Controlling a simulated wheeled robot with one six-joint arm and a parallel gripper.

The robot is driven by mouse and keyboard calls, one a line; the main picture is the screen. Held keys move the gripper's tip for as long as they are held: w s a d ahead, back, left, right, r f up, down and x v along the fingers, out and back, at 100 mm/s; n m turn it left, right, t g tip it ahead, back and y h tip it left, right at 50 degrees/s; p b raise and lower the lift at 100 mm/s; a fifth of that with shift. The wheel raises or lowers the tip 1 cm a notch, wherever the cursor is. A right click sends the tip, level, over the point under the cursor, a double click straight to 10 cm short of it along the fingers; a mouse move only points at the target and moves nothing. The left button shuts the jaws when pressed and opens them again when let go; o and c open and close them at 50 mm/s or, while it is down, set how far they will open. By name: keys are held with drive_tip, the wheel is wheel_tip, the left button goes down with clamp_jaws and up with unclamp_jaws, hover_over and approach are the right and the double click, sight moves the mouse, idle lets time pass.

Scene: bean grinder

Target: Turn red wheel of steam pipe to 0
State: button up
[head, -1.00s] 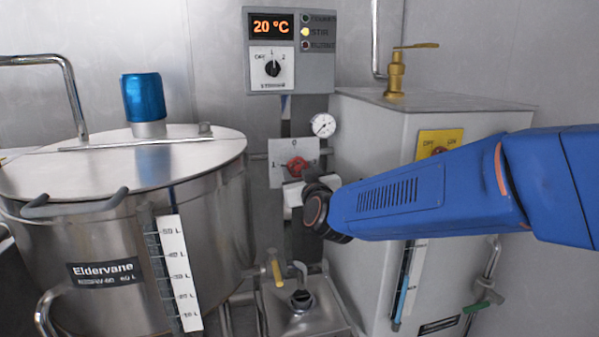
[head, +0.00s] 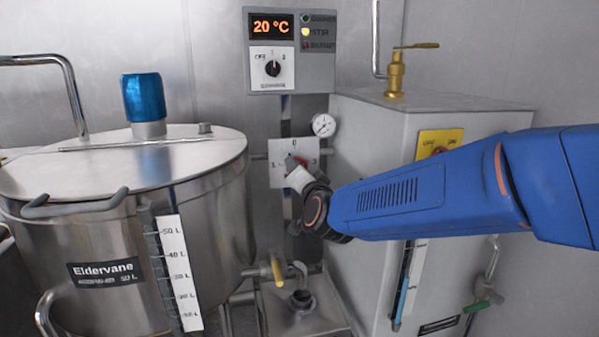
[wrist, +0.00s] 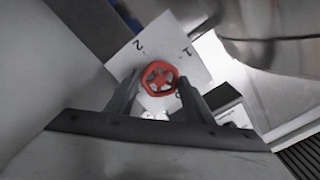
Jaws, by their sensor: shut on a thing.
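The red wheel (wrist: 159,79) has a hub with spokes. It sits in front of a white dial plate (head: 281,178) marked 0 at the top and 1 at the left in the head view. The plate (wrist: 176,32) also shows in the wrist view, tilted, with 2 and 1 legible. My gripper (wrist: 158,82) has one finger on each side of the wheel and is shut on it. In the head view my gripper (head: 298,175) covers most of the wheel and the plate's lower right. Which mark the wheel points to cannot be told.
A pressure gauge (head: 323,125) sits just right above the plate. A steel kettle (head: 200,215) stands close on the left, and a grey cabinet (head: 365,130) on the right. A control box (head: 291,50) reading 20 °C hangs above.

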drive_tip(key=m, duration=0.5)
drive_tip(key=shift+m, duration=0.3)
idle(0.4)
drive_tip(key=o, duration=1)
drive_tip(key=shift+o, duration=0.2)
drive_tip(key=v, duration=1.7)
drive_tip(key=shift+s, duration=0.2)
drive_tip(key=shift+d, duration=0.15)
